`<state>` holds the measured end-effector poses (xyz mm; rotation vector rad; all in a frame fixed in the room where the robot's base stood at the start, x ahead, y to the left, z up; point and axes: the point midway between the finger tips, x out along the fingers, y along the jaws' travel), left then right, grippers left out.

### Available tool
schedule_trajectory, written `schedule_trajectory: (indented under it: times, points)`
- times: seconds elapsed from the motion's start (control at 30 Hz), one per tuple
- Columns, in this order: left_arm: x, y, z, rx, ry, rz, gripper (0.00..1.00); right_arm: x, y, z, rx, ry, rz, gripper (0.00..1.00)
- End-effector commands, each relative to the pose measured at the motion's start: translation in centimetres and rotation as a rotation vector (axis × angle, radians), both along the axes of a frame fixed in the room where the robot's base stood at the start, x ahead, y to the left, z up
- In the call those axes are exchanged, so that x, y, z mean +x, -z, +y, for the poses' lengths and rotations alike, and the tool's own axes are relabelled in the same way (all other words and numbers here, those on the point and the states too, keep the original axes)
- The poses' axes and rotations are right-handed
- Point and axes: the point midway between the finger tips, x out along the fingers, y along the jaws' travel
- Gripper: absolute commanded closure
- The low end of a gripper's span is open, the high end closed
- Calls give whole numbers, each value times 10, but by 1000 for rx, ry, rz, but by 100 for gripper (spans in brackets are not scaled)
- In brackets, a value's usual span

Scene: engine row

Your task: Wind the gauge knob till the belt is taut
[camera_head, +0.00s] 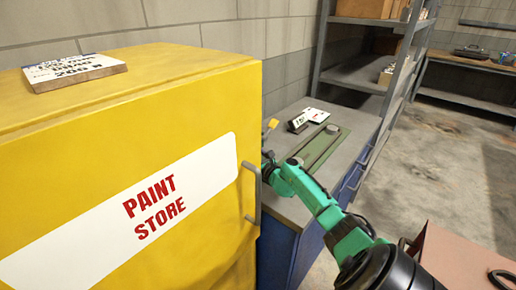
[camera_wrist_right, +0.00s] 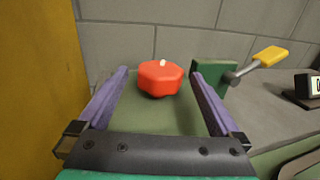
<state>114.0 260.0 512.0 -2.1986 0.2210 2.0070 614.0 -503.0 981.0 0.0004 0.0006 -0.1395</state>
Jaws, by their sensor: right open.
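A red, many-sided knob (camera_wrist_right: 161,78) with a pale mark on top stands over the green plate in the right wrist view. My right gripper (camera_wrist_right: 158,73) is open, its two purple fingers on either side of the knob with gaps showing; I cannot tell their exact depth relative to it. In the head view the yellow cabinet hides the knob and most of this gripper. The dark belt (camera_head: 319,147) runs along the green plate (camera_head: 341,141); I cannot tell how taut it is. A small black gauge display (camera_head: 298,121) stands behind it. My left gripper is out of view.
A yellow paint store cabinet (camera_head: 90,130) with a grey handle (camera_head: 252,195) stands close on the left. A yellow-tipped lever (camera_wrist_right: 268,57) on a green block is right of the knob. Shelves (camera_head: 360,75) stand behind.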

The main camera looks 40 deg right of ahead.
Motion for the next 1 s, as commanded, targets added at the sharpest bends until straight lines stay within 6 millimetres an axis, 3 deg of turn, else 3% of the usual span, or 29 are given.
schedule_trajectory:
  times: [0.17,0.63,0.8,1.0]
  points:
    - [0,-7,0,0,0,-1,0,-23,-1,3,-1,-2,4,0]
    - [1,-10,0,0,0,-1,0,-124,2,18,1,-1,2,0]
    - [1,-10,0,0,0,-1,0,-139,0,20,0,0,1,0]
    - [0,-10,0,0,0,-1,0,-139,0,20,0,0,0,0]
